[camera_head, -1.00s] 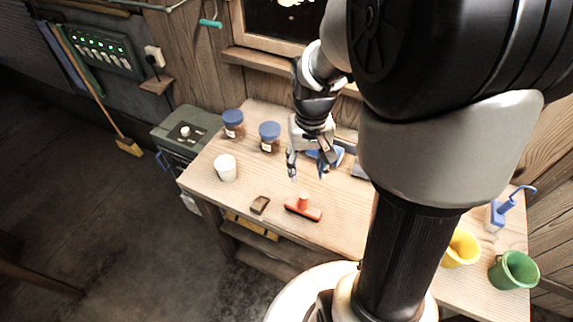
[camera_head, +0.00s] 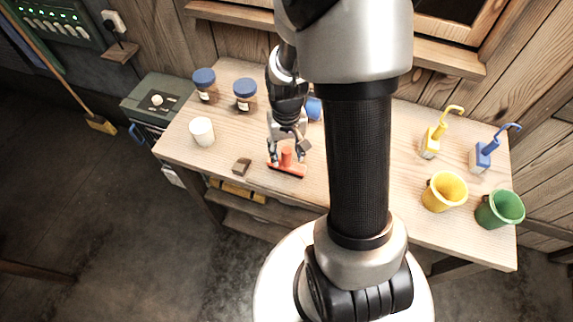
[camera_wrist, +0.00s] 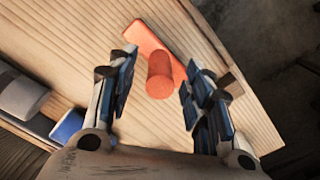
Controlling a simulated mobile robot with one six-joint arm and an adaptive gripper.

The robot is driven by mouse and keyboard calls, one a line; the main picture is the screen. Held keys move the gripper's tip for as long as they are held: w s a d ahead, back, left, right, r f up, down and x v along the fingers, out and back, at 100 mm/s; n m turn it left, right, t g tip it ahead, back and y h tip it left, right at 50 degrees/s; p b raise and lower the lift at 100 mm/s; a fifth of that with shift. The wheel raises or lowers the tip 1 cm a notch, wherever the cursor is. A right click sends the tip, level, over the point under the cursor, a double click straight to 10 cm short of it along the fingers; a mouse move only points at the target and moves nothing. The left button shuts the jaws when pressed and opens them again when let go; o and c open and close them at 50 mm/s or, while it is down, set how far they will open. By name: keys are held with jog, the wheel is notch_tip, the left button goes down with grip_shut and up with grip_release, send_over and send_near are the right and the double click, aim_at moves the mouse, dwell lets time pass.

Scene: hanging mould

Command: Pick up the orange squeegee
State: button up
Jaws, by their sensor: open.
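The orange squeegee lies on the wooden table near its front edge, with its stubby round handle pointing up. In the head view the squeegee (camera_head: 287,160) is partly behind my gripper (camera_head: 288,150). In the wrist view the squeegee's handle (camera_wrist: 160,75) stands between and just beyond the fingertips of my gripper (camera_wrist: 158,80). The gripper is open, with one finger on each side of the handle and a gap to each. Whether the fingertips are down level with the handle I cannot tell.
A brown block (camera_head: 242,166) lies left of the squeegee. A white cup (camera_head: 202,131) and blue-lidded jars (camera_head: 245,95) stand farther left and back. A yellow pot (camera_head: 445,191) and a green pot (camera_head: 500,209) stand at the right. A blue object (camera_wrist: 68,126) lies left in the wrist view.

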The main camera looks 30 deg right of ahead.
grip_shut()
dwell(0.7)
